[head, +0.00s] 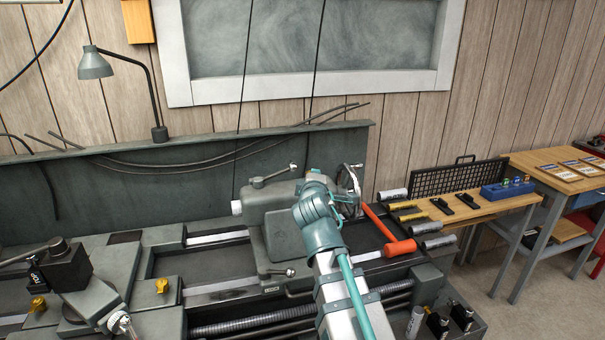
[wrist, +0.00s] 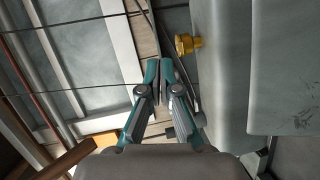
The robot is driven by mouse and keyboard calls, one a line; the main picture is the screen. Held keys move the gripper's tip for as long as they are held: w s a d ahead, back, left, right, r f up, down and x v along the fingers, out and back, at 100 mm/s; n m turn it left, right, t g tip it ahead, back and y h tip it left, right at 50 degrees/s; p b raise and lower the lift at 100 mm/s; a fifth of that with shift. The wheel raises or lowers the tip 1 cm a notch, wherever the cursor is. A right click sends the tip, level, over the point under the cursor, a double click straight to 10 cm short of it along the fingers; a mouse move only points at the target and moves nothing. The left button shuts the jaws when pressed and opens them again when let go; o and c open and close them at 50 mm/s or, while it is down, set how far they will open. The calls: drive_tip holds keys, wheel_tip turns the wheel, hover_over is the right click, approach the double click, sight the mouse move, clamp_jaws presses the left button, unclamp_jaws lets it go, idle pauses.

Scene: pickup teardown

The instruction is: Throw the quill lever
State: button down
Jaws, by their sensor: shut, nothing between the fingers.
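The grey tailstock (head: 285,235) stands on the lathe bed in the head view. A lever (head: 272,178) with a pale knob slants across its top, and I take this as the quill lever. In the head view my arm hides the gripper beside the tailstock. I cannot make out the lever in the wrist view.
A handwheel (head: 350,190) is at the tailstock's right end, close to my arm. An orange-headed hammer (head: 399,248) lies to the right. The toolpost (head: 58,268) is at the left. A side bench (head: 480,214) holds tools. A splash guard (head: 120,185) stands behind.

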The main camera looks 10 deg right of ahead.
drive_tip(key=s+d, duration=0.2)
drive_tip(key=s, duration=0.1)
drive_tip(key=s+d, duration=0.1)
drive_tip(key=shift+s+d+r, duration=0.15)
drive_tip(key=shift+d+r, duration=0.15)
drive_tip(key=shift+r, duration=0.05)
